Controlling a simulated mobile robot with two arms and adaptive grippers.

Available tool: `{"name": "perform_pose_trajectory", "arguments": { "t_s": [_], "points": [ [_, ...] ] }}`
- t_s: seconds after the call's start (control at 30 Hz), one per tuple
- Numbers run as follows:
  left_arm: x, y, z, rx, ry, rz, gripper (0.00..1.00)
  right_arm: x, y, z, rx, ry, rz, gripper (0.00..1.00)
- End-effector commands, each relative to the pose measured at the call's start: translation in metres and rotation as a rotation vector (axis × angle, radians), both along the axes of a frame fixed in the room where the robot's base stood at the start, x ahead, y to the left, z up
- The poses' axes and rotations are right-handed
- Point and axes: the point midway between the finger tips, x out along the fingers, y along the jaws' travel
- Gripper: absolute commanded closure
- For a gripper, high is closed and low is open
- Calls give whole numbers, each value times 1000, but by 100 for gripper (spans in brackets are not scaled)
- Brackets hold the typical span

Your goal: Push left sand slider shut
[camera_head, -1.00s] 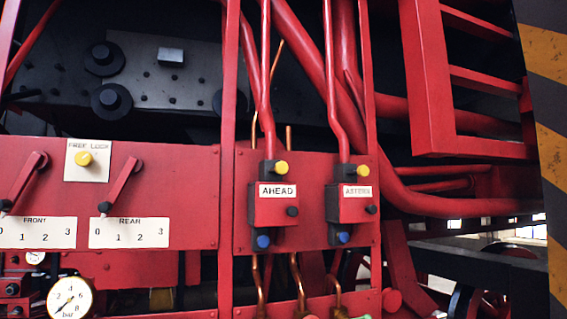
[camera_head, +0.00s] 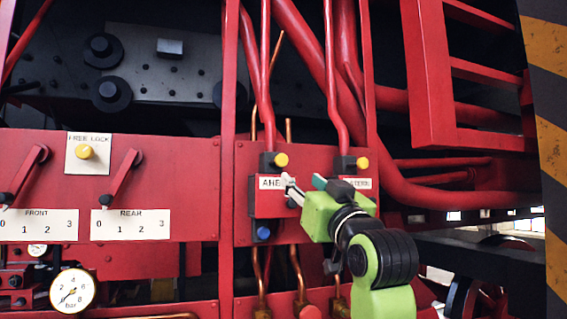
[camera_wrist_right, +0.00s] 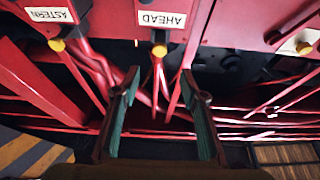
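A red box labelled AHEAD (camera_head: 258,202) is on the red panel, with a yellow knob (camera_head: 281,160) at its top and a blue knob (camera_head: 263,233) below. My right gripper (camera_head: 304,184) is in front of its right side and partly hides the label. In the right wrist view the AHEAD label (camera_wrist_right: 162,19) appears upside down, with its yellow knob (camera_wrist_right: 159,50) beyond my open, empty fingers (camera_wrist_right: 160,76). The ASTERN box's label (camera_head: 360,183) is partly hidden by my arm. I cannot tell which part is the sand slider. My left gripper is not in view.
Red pipes (camera_head: 333,100) run above the boxes, and copper pipes (camera_head: 298,272) run below. To the left are the FRONT lever (camera_head: 25,173), the REAR lever (camera_head: 122,178) and a pressure gauge (camera_head: 73,289). A red frame (camera_head: 425,80) stands at the right.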

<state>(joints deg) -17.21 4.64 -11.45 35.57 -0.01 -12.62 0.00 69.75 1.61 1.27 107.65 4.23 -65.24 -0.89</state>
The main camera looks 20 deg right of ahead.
Motion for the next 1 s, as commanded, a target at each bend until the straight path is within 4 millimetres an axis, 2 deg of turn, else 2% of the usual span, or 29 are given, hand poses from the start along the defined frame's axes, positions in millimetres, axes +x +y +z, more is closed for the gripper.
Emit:
{"name": "perform_pose_trajectory", "arguments": {
  "t_s": [0.17,0.5,0.7,1.0],
  "points": [
    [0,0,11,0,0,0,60,12,1,12,2,-4,2,61],
    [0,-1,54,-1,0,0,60,76,3,41,1,-1,1,61],
    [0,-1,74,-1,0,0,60,107,4,52,0,-1,1,61],
    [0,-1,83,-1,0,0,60,126,5,56,1,-5,1,61]
  ]
}}
